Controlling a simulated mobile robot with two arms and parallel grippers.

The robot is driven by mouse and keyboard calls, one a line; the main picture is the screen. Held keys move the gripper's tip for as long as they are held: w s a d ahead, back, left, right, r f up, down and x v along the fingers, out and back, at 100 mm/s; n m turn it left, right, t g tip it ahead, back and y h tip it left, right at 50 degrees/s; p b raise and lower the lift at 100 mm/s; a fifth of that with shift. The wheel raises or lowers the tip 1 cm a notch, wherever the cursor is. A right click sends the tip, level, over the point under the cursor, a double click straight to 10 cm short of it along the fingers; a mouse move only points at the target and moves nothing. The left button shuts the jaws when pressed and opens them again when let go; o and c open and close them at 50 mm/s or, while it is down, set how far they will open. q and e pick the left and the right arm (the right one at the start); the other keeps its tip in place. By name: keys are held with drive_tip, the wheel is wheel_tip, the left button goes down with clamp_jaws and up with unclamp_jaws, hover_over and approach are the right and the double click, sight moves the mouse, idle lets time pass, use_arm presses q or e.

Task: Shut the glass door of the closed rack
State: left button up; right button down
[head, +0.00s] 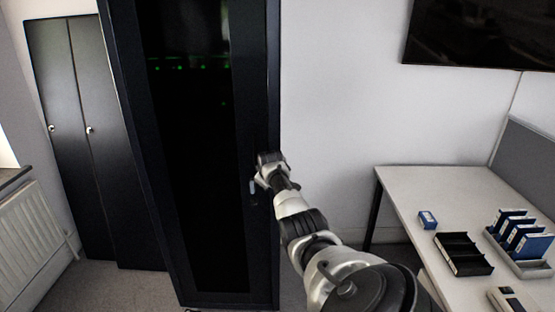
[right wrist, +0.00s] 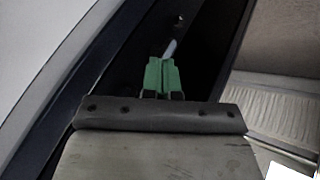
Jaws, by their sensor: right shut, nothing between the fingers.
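The tall dark rack (head: 273,60) stands at the centre left of the head view, with green lights showing behind its dark glass door (head: 190,130). The door looks flush with the rack front or nearly so; I cannot tell whether a small gap is left. A small light-coloured handle (head: 252,187) sits on the door's right edge; it also shows in the right wrist view (right wrist: 170,48). My right gripper (head: 263,178) is at the door's right edge beside the handle. Its green fingertips (right wrist: 161,75) are together and empty, close to the handle. My left gripper is out of view.
A white table (head: 400,185) at the right holds a blue box (head: 427,220), a black tray (head: 463,254) and blue binders (head: 520,232). Dark lockers (head: 85,140) and a radiator (head: 35,235) are at the left. A dark screen (head: 480,35) hangs on the wall.

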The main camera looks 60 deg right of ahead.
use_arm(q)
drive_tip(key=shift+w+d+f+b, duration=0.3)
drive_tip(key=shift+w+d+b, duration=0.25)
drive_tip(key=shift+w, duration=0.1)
use_arm(e)
drive_tip(key=s+a+r, duration=0.1)
drive_tip(key=s+r, duration=0.2)
drive_tip(key=r, duration=0.2)
drive_tip(key=shift+s+r, duration=0.25)
drive_tip(key=shift+s, duration=0.1)
drive_tip(key=shift+a, duration=0.2)
